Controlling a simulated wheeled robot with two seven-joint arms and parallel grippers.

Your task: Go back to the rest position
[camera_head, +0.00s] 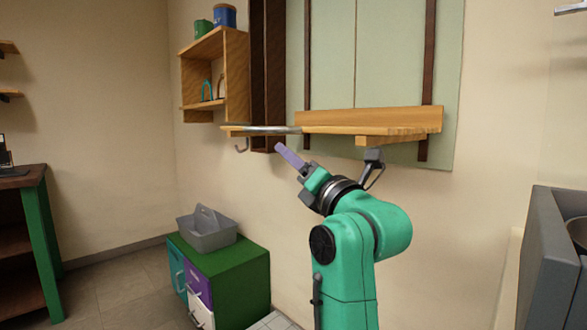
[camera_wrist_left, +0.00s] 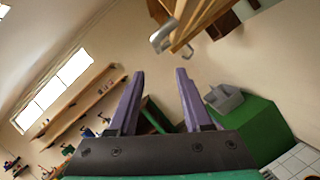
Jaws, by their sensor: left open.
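My left gripper (camera_head: 289,170) is at the end of the green arm near the middle of the head view, just below the wooden wall shelf. Its two purple fingers are spread apart. The left wrist view also shows the fingers (camera_wrist_left: 160,76) apart, with nothing between them. The wooden shelf (camera_head: 370,121) is above the gripper, and a flat grey metal piece (camera_head: 262,129) lies at its left end. In the left wrist view, the shelf's end (camera_wrist_left: 188,28) shows above the fingertips, apart from them. My right gripper is in neither view.
A grey caddy (camera_head: 207,231) stands on the green cabinet (camera_head: 240,279) at lower left. A small wooden wall cubby (camera_head: 236,75) holds cans on top. A hook (camera_head: 241,146) hangs under the shelf's left end. A dark grey bin or counter (camera_head: 545,255) stands at right.

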